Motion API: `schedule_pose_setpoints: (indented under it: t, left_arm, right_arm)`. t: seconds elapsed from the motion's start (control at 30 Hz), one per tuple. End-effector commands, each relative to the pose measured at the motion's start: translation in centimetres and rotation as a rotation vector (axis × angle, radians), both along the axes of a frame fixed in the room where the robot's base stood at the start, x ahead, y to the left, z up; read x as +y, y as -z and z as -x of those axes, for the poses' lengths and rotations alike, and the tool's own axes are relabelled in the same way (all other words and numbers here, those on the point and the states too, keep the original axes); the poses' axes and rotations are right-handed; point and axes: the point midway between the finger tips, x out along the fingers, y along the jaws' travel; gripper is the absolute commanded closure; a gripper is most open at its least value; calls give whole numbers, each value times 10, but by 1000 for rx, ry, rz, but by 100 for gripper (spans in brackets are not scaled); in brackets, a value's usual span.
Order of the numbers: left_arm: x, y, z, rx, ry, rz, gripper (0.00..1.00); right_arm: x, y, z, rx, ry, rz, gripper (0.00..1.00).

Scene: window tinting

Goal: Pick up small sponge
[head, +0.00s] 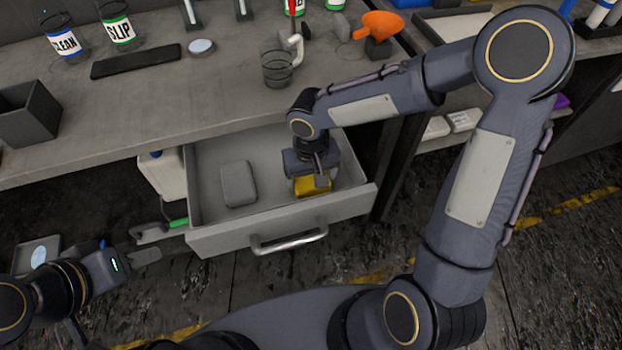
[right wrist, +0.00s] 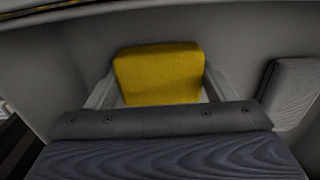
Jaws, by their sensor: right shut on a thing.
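A small yellow sponge (head: 313,186) is inside the open grey drawer (head: 222,240), toward its right side. My right gripper (head: 309,181) reaches down into the drawer and is shut on the sponge. In the right wrist view the yellow sponge (right wrist: 158,74) sits between the two fingers. A grey block (head: 238,184), perhaps another sponge, lies in the drawer to the left; it also shows at the right of the right wrist view (right wrist: 290,92). My left gripper (head: 147,244) is outside the drawer at the lower left, and its fingers look apart.
A white jug (head: 163,176) stands left of the drawer.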

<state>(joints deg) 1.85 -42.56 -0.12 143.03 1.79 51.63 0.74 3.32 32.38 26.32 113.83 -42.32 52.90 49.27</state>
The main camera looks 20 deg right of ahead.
Motion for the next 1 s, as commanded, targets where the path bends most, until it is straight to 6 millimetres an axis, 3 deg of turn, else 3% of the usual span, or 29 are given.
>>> schedule_pose_setpoints:
  t: [0.17, 0.33, 0.6, 1.0]
  left_arm:
    - [0, -2, 0, 0, 0, 0, 64]
    - [0, -6, 0, 0, 0, 0, 64]
    - [0, -8, 0, 0, 0, 0, 64]
    - [0, -3, 0, 0, 0, 0, 64]
  right_arm:
    - [0, -11, -1, -5, 0, 0, 45]
    - [2, -37, 1, -6, -2, 0, 45]
    - [41, -94, 33, -8, -5, -1, 45]
    - [97, -124, 82, -3, -4, 0, 45]
